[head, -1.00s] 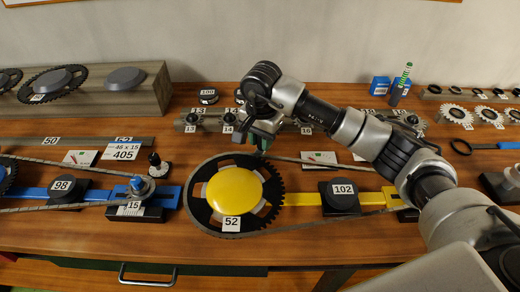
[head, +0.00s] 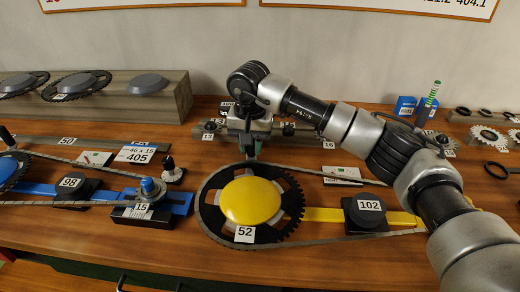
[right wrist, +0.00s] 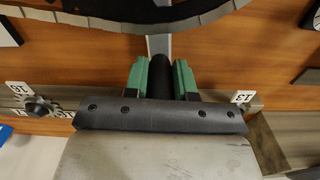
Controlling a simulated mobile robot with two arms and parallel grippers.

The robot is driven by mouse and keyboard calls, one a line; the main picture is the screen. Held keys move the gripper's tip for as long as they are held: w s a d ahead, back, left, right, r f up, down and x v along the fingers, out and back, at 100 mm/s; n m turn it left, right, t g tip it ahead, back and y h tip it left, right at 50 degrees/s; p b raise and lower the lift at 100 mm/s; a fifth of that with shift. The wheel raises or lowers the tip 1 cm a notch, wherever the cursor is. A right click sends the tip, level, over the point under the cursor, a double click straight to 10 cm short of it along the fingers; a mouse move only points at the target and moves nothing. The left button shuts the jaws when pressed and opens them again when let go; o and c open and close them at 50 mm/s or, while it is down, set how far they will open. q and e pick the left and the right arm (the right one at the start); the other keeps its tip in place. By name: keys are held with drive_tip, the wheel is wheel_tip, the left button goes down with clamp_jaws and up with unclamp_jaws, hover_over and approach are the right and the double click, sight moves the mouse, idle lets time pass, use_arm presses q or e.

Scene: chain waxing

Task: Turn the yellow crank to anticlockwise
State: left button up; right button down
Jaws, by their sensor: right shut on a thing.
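The yellow crank's round yellow hub (head: 250,201) sits on the black chainring (head: 292,205) labelled 52, with a chain around it. In the right wrist view, a grey crank arm (right wrist: 159,46) runs toward the ring and ends in a black handle (right wrist: 160,72). My right gripper (head: 251,152) is just beyond the hub's far side. Its green fingers (right wrist: 161,80) are shut on the black handle, one on each side. In the head view the gripper hides most of the handle. My left gripper is not in view.
A block labelled 102 (head: 369,212) stands right of the ring on a yellow bar (head: 322,214). The blue drive with a small sprocket labelled 15 (head: 146,191) is at the left. A rail with small sprockets lies behind the gripper. My right arm spans the right side.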

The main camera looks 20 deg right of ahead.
drive_tip(key=shift+w+a+n+b, duration=0.25)
drive_tip(key=shift+a+n+b, duration=0.3)
drive_tip(key=shift+a+n, duration=0.6)
drive_tip(key=shift+s+a+n+b, duration=0.1)
drive_tip(key=shift+a+n+b, duration=0.45)
drive_tip(key=shift+a+n, duration=1.05)
drive_tip(key=shift+a+r+m, duration=0.1)
drive_tip(key=shift+a+m, duration=0.25)
drive_tip(key=shift+a, duration=0.05)
drive_tip(key=c, duration=0.9)
unclamp_jaws()
wheel_tip(320, 180, up, 11)
drive_tip(key=shift+f, duration=0.15)
